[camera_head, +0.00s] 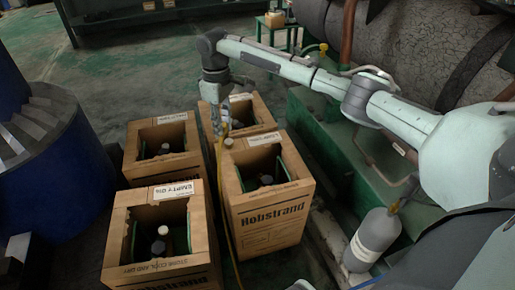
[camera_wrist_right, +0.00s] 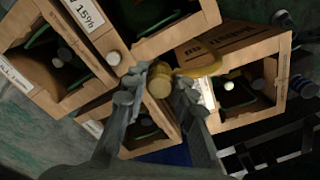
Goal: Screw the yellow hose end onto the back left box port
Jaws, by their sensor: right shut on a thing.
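My right gripper (camera_head: 221,126) is shut on the yellow hose end (camera_wrist_right: 159,82), a brass-yellow fitting between the fingers in the wrist view. The yellow hose (camera_head: 227,212) hangs from it down between the boxes. The gripper is above the inner edges of the back right box (camera_head: 262,113) and front right box (camera_head: 265,225), to the right of the back left box (camera_head: 137,172). In that back left box a dark bottle top (camera_head: 165,148) shows, apart from the hose end; its port details are too small to tell. My left gripper is not in view.
A front left box (camera_head: 122,228) labelled empty stands nearest left, with a bottle inside. A blue machine (camera_head: 55,175) is at left. A green machine base (camera_head: 330,135) and a grey cylinder (camera_head: 375,238) are at right. Floor behind the boxes is open.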

